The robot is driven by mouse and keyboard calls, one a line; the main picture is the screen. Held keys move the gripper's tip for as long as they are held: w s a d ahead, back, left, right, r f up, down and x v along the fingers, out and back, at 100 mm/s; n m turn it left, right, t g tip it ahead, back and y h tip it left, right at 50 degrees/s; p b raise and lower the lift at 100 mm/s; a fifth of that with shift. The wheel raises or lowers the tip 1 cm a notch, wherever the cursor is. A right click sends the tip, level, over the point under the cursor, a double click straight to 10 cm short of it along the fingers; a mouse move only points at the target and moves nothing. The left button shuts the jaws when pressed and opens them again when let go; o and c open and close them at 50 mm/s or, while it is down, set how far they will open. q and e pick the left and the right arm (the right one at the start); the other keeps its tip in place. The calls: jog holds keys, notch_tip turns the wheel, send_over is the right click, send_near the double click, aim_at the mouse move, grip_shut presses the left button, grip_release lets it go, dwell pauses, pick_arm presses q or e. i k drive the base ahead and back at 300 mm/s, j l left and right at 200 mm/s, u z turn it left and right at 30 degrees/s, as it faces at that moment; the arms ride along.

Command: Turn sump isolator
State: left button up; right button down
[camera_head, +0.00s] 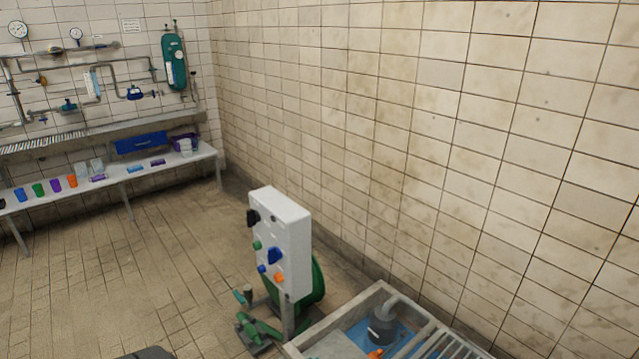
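A white control box (287,240) stands on a post in the lower middle of the head view. Its front face turns to the left. A black rotary handle (253,217) is at its upper left. A blue rotary handle (275,256) sits lower down. Small green (257,245), blue (262,268) and orange (279,277) knobs or buttons are around it. I cannot tell which control is the sump isolator, nor read any marking. Neither of my grippers is in view.
A sump pit with a pale frame (335,312) and a dark pump (383,325) lies right of the box. A green reel (314,284) is behind it, and green fittings (248,326) lie at its foot. A bench (120,180) stands far left. The floor between is clear.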

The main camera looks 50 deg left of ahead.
aim_at(253, 217)
jog(key=j+u, duration=0.1)
jog(key=u, duration=1.8)
jog(key=k+j, duration=0.05)
jog(key=j, duration=0.05)
